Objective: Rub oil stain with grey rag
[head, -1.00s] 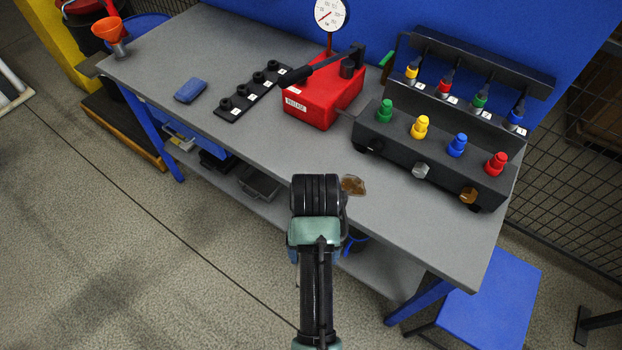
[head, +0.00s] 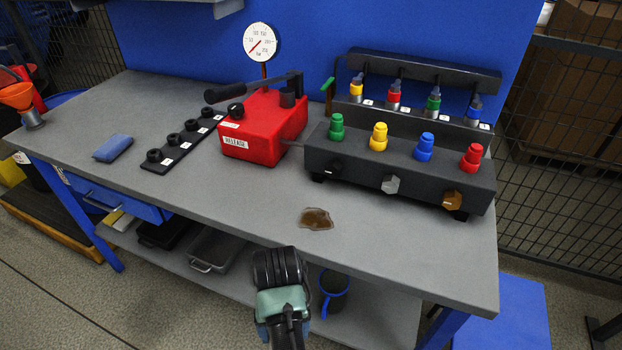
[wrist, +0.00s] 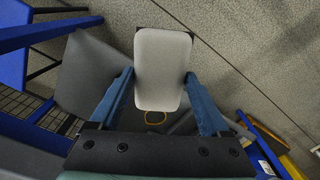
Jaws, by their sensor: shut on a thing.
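The oil stain (head: 316,219) is a brown, irregular patch on the grey bench top near its front edge. My gripper (wrist: 160,80) has blue fingers and is shut on the grey rag (wrist: 163,60), a pale grey pad with rounded corners. In the head view my wrist is in front of the bench edge, below and left of the stain in the picture. It hides the fingers and the rag there. The rag is apart from the stain, which I cannot make out in the wrist view.
On the bench (head: 250,220) stand a red pump (head: 262,130) with a gauge, a black valve block (head: 400,170) with coloured knobs, a black socket strip (head: 183,143) and a blue cloth (head: 113,147). A lower shelf holds a grey tray (head: 212,250). The bench top around the stain is clear.

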